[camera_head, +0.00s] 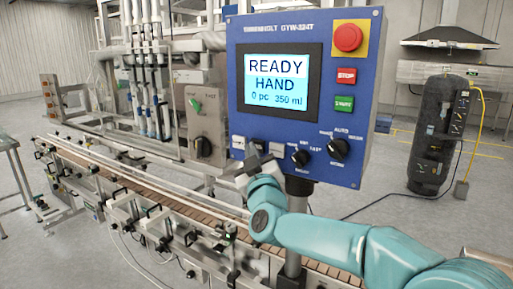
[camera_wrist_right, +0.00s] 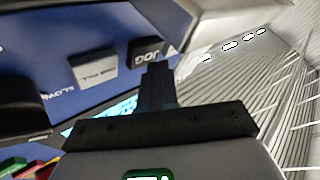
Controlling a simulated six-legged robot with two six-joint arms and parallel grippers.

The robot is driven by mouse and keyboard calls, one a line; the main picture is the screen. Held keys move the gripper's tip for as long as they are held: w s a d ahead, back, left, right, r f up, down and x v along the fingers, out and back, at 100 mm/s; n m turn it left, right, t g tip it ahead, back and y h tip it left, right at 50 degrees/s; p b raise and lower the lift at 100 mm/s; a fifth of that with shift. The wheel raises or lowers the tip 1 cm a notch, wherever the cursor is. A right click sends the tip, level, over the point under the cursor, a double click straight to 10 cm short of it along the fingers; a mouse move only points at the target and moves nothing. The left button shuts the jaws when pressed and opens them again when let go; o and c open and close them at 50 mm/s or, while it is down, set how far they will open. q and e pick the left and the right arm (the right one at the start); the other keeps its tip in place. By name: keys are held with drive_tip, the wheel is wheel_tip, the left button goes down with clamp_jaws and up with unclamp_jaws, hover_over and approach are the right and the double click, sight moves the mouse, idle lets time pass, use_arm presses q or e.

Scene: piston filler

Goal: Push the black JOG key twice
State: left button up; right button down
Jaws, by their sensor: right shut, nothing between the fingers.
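The black JOG key (camera_wrist_right: 148,49) is on the blue control panel (camera_head: 370,70) in the right wrist view, its label upside down. My right gripper (camera_wrist_right: 156,72) is shut and empty, its fingertips just beside the JOG key in that view; I cannot tell whether they touch it. In the head view my right gripper (camera_head: 250,164) is at the panel's lower left and covers part of the key row. I cannot tell whether the key is pressed. The screen (camera_head: 282,80) reads READY, HAND, 0 pc, 350 ml. My left gripper is out of view.
A pale key (camera_wrist_right: 93,69) sits beside the JOG key. Two black selector knobs (camera_head: 300,156) (camera_head: 338,149) are to the right. A red mushroom button (camera_head: 348,37), red STOP key (camera_head: 346,76) and green START key (camera_head: 344,103) are higher. A conveyor (camera_head: 150,205) runs below.

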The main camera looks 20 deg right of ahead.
drive_tip(key=shift+w+d, duration=0.3)
drive_tip(key=shift+d, duration=0.1)
idle(0.7)
idle(0.3)
drive_tip(key=shift+s+a, duration=0.55)
drive_tip(key=shift+a, duration=0.15)
drive_tip(key=s+a, duration=0.1)
drive_tip(key=a, duration=0.1)
drive_tip(key=s+a+b, duration=0.1)
drive_tip(key=s+a, duration=0.1)
idle(0.3)
drive_tip(key=shift+f, duration=0.1)
idle(0.7)
